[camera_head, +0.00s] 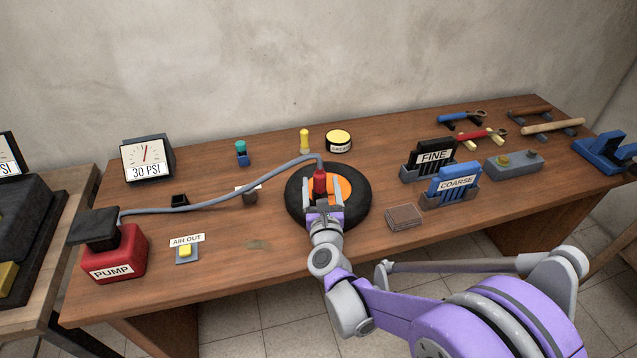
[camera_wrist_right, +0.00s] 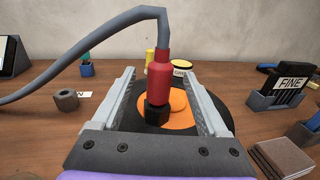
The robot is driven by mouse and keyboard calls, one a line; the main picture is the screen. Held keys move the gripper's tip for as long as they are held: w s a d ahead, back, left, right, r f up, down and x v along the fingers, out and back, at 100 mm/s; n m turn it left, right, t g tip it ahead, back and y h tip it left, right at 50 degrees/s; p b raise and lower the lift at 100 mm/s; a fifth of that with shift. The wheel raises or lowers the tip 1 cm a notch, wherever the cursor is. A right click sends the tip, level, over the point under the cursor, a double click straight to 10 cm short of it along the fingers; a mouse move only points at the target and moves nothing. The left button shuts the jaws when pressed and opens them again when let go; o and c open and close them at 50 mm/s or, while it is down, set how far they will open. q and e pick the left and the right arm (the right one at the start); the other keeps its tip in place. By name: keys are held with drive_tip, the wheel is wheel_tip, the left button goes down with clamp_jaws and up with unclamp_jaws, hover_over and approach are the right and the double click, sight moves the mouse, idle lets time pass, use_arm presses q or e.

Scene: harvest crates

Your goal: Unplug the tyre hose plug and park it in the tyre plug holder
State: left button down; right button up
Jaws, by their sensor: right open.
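The red tyre hose plug (camera_head: 320,182) stands upright at the orange hub of the black tyre (camera_head: 361,207), on a black fitting (camera_wrist_right: 156,114). A grey hose (camera_head: 215,201) runs from its top to the red pump. My right gripper (camera_head: 322,200) is open, with one finger on each side of the plug; the wrist view shows gaps between the red plug (camera_wrist_right: 159,82) and both fingers. A small grey-brown cylinder (camera_head: 250,198) with a hole in its top, seen in the wrist view (camera_wrist_right: 66,100), may be the tyre plug holder; its label is partly hidden. My left gripper is not in view.
The red pump (camera_head: 117,256) and AIR OUT button (camera_head: 186,251) are at left; a gauge (camera_head: 148,160) reads 30 PSI. A yellow peg (camera_head: 304,140) and round tin (camera_head: 338,141) stand behind the tyre. FINE (camera_head: 431,157) and COARSE (camera_head: 453,184) holders are at right.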

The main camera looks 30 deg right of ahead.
drive_tip(key=shift+p+x, duration=0.3)
drive_tip(key=shift+x, duration=2.85)
drive_tip(key=shift+r, duration=0.1)
clamp_jaws()
